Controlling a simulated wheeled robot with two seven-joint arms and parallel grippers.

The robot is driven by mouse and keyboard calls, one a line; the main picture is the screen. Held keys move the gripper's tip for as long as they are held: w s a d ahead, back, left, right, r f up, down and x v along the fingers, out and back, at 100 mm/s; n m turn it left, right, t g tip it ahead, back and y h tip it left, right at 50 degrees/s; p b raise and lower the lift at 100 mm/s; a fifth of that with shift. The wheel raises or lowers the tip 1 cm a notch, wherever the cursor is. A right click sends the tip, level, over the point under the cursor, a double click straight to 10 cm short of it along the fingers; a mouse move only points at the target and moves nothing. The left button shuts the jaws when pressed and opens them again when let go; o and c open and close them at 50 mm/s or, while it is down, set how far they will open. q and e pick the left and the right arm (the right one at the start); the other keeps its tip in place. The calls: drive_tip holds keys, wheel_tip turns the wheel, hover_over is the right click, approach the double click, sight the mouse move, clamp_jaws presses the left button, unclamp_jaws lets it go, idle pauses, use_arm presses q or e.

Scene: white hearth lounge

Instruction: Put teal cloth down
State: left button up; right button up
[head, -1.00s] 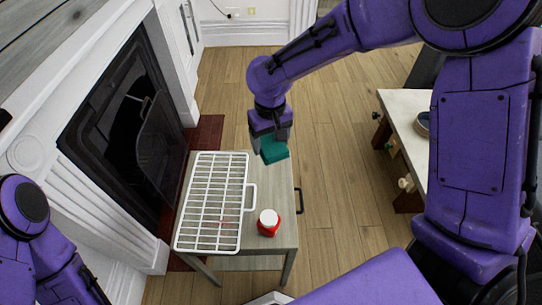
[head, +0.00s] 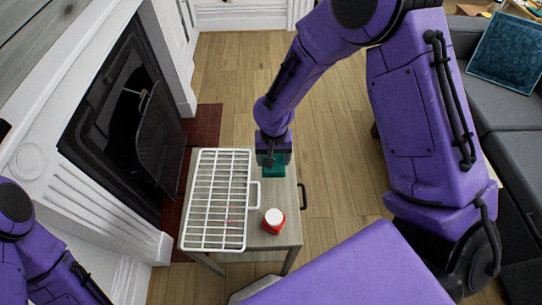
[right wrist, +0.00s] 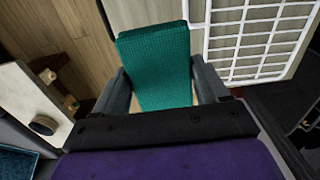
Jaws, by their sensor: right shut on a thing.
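The teal cloth (head: 274,170) is a small folded block held in my right gripper (head: 272,158), over the far right part of the small table (head: 285,234). In the right wrist view the teal cloth (right wrist: 158,65) sits between the two fingers of my right gripper (right wrist: 163,90), which are shut on it. I cannot tell whether the cloth touches the tabletop. My left arm shows at the lower left of the head view, but its gripper is out of view.
A white wire rack (head: 218,200) covers the table's left side; it also shows in the right wrist view (right wrist: 255,45). A red jar with a white lid (head: 273,220) stands near the front. A fireplace (head: 130,115) is left, a dark sofa (head: 495,110) right.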

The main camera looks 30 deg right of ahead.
drive_tip(key=w+f, duration=0.1)
drive_tip(key=f, duration=0.1)
drive_tip(key=w+d+f, duration=0.1)
drive_tip(key=w, duration=0.1)
drive_tip(key=w+d+f, duration=0.1)
drive_tip(key=w+f, duration=0.1)
drive_tip(key=shift+d+f+p, duration=0.1)
drive_tip(key=shift+f+p, duration=0.25)
drive_tip(key=shift+p, duration=0.05)
wheel_tip(320, 180, down, 3)
drive_tip(key=shift+d+f+p, duration=0.1)
drive_tip(key=shift+p, duration=0.7)
drive_tip(key=shift+w+f, duration=0.15)
drive_tip(key=shift+f, duration=0.2)
use_arm(q)
drive_tip(key=r, duration=0.2)
drive_tip(key=shift+s+r, duration=0.3)
use_arm(e)
drive_tip(key=o, duration=0.9)
use_arm(q)
drive_tip(key=shift+r, duration=0.1)
use_arm(e)
drive_tip(key=shift+o, duration=0.2)
drive_tip(key=shift+r, duration=0.15)
use_arm(q)
wheel_tip(320, 180, down, 2)
drive_tip(key=shift+f+b, duration=0.1)
drive_tip(key=shift+b, duration=1.1)
use_arm(e)
wheel_tip(320, 180, up, 12)
